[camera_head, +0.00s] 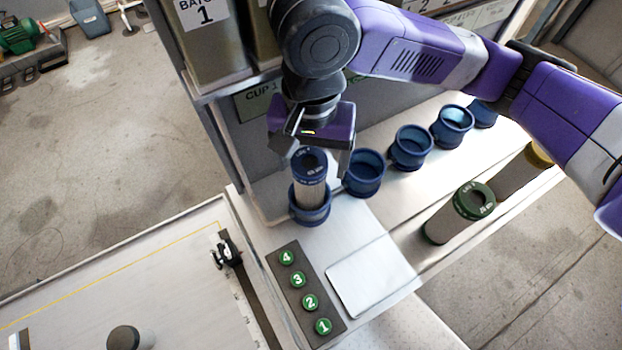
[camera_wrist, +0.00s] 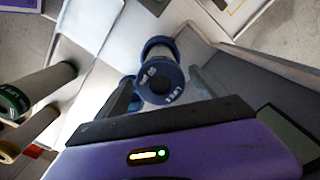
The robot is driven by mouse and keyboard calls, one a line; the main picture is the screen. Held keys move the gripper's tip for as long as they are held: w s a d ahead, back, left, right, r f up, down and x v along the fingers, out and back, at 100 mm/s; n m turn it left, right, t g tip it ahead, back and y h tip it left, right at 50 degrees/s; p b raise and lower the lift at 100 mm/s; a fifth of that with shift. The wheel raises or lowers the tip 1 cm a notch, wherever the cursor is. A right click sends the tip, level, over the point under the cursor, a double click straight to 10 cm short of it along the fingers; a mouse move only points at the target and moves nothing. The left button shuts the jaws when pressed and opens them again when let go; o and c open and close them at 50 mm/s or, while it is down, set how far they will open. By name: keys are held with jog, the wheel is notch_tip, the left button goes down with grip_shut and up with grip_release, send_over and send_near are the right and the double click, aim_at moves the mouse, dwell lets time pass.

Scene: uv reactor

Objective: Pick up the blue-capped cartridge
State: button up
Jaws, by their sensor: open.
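The blue-capped cartridge (camera_head: 309,178) stands upright in the leftmost blue cup (camera_head: 312,208) on the white bench. Its dark blue cap faces up, with white lettering. My gripper (camera_head: 318,158) is right above it, pointing down, open, with one finger seen to the right of the cap. In the wrist view the cap of the cartridge (camera_wrist: 160,84) shows just beyond and between the two fingers of my gripper (camera_wrist: 163,92). I cannot tell whether the fingers touch the cap.
Several empty blue cups (camera_head: 411,147) stand in a row to the right. A green-capped cartridge (camera_head: 461,212) and a yellow-capped cartridge (camera_head: 527,168) stand on the front ledge. A panel with numbered green buttons (camera_head: 305,292) and a clear white plate (camera_head: 371,276) lie in front.

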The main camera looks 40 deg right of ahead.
jog(key=f, duration=0.2)
jog(key=f+b, duration=0.1)
jog(key=f, duration=0.2)
jog(key=shift+a+f+b, duration=0.25)
jog(key=shift+f+b, duration=0.05)
jog(key=shift+f, duration=0.1)
jog(key=shift+c, duration=0.4)
jog(key=c, duration=1.5)
jog(key=shift+s+r+p, duration=0.1)
jog(key=shift+r+p, duration=0.15)
jog(key=shift+p, duration=0.3)
